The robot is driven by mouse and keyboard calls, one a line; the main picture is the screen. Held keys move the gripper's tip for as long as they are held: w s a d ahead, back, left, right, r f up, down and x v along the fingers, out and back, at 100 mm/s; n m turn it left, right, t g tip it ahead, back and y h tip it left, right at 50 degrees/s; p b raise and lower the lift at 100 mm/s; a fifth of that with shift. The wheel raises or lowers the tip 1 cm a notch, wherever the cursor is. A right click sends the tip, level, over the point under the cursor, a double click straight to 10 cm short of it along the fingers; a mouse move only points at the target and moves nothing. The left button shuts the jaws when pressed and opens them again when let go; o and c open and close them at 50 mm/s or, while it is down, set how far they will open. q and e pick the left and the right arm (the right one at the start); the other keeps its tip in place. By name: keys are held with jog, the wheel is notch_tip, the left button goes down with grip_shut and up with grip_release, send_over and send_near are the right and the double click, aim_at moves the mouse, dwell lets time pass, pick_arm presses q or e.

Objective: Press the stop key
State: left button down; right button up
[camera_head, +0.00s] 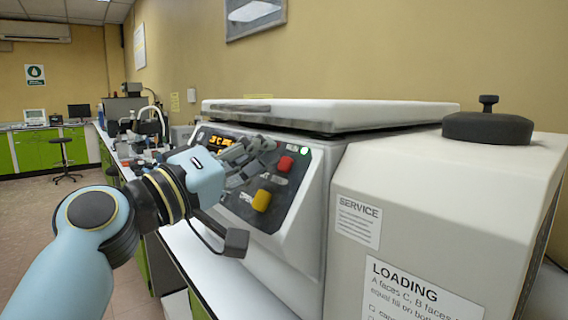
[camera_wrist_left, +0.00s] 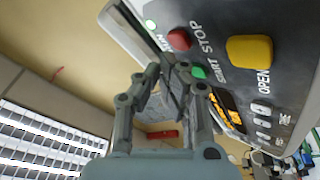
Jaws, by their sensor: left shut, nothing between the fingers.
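The stop key is a round red button (camera_head: 285,163) on the dark sloping control panel (camera_head: 291,187) of the white machine. In the left wrist view the red button (camera_wrist_left: 179,39) sits beside the word STOP. My left gripper (camera_head: 270,145) reaches in from the left, with its fingers together and nothing between them. In the left wrist view the fingertips (camera_wrist_left: 168,62) appear just below the red button, close to the green start key (camera_wrist_left: 199,72). I cannot tell whether the tips touch the panel. The red button is in plain sight in both views.
A yellow OPEN key (camera_head: 261,200) lies lower on the panel. A lit orange display (camera_head: 220,141) is partly behind my gripper. The machine's pale lid (camera_head: 340,113) overhangs above the panel. A housing with a black knob (camera_head: 488,126) stands at right.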

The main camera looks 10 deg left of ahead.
dwell(0.5)
pick_arm(q)
jog(key=shift+w+d+f, duration=0.1)
jog(key=shift+w+d+f+b, duration=0.15)
jog(key=shift+w+d+b, duration=0.05)
jog(key=shift+b, duration=0.15)
jog(key=shift+w+d+f, duration=0.2)
dwell(0.8)
jog(key=shift+r, duration=0.1)
jog(key=shift+s+a+r, duration=0.35)
jog(key=shift+s+a, duration=0.15)
dwell(0.4)
jog(key=shift+s+a+r+p, duration=1.25)
jog(key=shift+s+a+r, duration=0.1)
jog(key=shift+s+a, duration=0.15)
